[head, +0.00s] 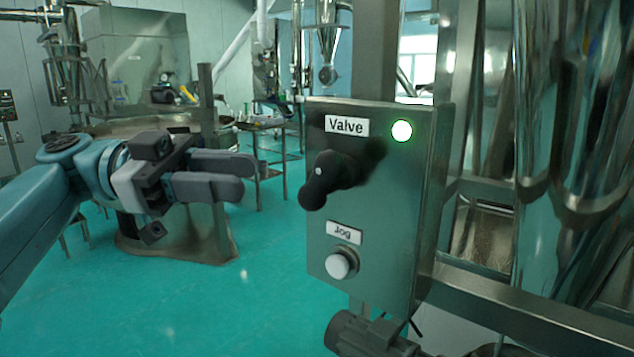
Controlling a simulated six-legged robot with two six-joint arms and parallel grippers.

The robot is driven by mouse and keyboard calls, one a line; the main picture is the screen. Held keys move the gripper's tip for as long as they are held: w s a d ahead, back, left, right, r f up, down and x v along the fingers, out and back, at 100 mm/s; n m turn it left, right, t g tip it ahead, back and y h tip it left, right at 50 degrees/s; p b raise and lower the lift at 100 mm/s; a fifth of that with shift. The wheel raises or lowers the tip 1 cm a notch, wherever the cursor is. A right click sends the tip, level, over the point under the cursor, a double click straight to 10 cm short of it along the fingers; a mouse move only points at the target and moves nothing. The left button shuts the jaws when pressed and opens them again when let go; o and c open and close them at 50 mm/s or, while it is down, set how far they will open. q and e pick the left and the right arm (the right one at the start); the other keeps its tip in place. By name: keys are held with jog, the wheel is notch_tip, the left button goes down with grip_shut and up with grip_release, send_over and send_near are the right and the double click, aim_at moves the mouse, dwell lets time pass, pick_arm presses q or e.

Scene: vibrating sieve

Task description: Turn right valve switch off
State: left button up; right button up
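A grey metal control box (385,225) stands right of the middle in the head view. It carries a "Valve" label (347,126), a lit green-white lamp (401,131) and a black rotary valve switch (330,178). The switch handle sticks out and slants toward the lower left. My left gripper (248,178) is to the left of the box, level with the switch and apart from it. Its two grey fingers point right, with a gap between them and nothing seen in it. My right gripper is not in view.
Below the switch is a "Jog" label (344,230) with a round white button (341,263). A motor (369,335) sits under the box. Shiny steel vessels and a frame (490,285) fill the right side. Green floor (270,290) lies open left of the box.

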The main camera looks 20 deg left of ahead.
aim_at(319, 203)
pick_arm(q)
jog(key=d, duration=0.3)
jog(key=w+d, duration=0.1)
jog(key=d, duration=0.2)
jog(key=w+d, duration=0.1)
jog(key=d, duration=0.3)
jog(key=shift+d+p, duration=0.1)
jog(key=shift+p, duration=0.2)
grip_shut()
